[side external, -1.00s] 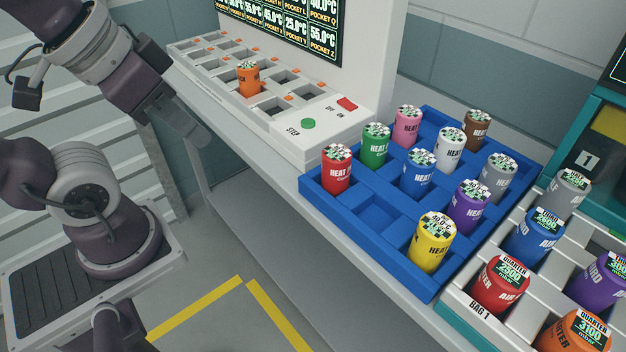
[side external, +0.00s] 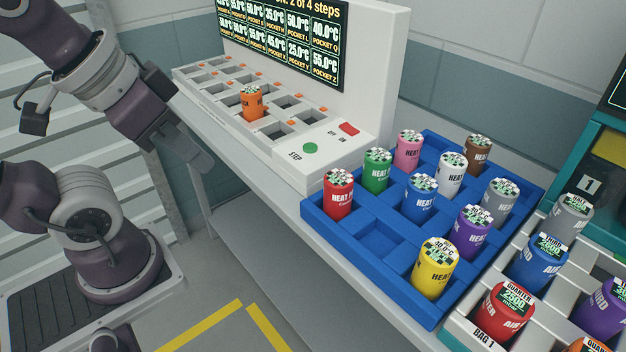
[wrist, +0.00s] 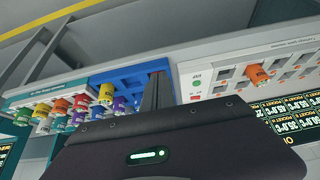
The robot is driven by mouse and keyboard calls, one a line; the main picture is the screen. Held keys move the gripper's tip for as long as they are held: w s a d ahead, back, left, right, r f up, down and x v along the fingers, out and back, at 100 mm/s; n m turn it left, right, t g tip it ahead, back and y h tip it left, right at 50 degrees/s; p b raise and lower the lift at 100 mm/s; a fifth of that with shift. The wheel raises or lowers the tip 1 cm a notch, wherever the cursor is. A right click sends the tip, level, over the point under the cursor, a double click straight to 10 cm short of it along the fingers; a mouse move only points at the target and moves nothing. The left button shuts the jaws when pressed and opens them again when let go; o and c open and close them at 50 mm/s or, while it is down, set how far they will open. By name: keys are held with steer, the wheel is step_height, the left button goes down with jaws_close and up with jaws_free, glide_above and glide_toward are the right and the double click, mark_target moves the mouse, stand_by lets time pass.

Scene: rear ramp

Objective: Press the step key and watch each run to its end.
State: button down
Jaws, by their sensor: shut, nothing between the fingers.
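The step key is a round green button (side external: 310,148) on the front end of the white pocket block (side external: 290,165), beside the word STEP. It also shows as a small green spot in the wrist view (wrist: 196,82). An orange canister (side external: 253,105) stands in one pocket; the other pockets in view look empty. The screen (side external: 285,40) above reads "2 of 4 steps" on its partly cut-off top line, over pocket temperatures. My gripper (side external: 203,162) is shut and empty, left of the block and clear of the key. Its fingers (wrist: 157,84) show close together in the wrist view.
A red OFF/ON switch (side external: 349,129) sits near the step key. A blue tray (side external: 375,235) with several coloured canisters stands to the right. Beyond it, a pale rack (side external: 462,318) holds more canisters. Yellow lines (side external: 205,325) mark the clear floor.

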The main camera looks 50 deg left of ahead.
stand_by(0.7)
